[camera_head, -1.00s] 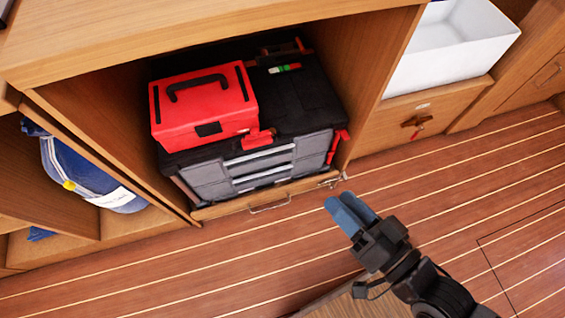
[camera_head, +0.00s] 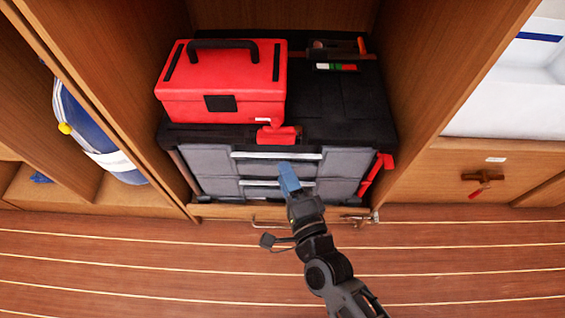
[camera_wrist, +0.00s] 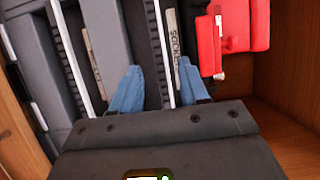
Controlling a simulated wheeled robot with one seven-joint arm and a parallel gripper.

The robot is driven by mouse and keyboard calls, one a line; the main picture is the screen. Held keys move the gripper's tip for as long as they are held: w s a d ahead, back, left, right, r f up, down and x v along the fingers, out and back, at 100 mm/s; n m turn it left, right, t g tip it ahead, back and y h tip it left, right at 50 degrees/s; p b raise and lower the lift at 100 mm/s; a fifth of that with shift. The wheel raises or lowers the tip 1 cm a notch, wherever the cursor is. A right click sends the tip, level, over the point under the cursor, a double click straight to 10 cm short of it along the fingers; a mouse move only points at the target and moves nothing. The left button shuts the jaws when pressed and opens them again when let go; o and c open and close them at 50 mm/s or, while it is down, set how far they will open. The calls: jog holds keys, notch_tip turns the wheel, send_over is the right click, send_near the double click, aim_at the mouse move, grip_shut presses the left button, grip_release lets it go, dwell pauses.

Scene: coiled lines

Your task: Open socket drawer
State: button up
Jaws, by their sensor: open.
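A black and grey tool chest (camera_head: 350,110) stands in the cabinet bay, its front holding stacked grey drawers with long silver bar handles. A second label (camera_wrist: 94,62) is unreadable. Contact with the handle cannot be told.
A red toolbox (camera_head: 220,90) sits on the chest. Red latches (camera_head: 277,135) hang at its front and right side (camera_head: 376,175). Cabinet walls stand close on both sides.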

aim_at(277, 159)
jog(key=b+x, duration=0.1)
jog(key=x, duration=0.3)
jog(key=shift+w+a, duration=0.15)
jog(key=shift+w, duration=0.25)
grip_shut()
dwell(0.4)
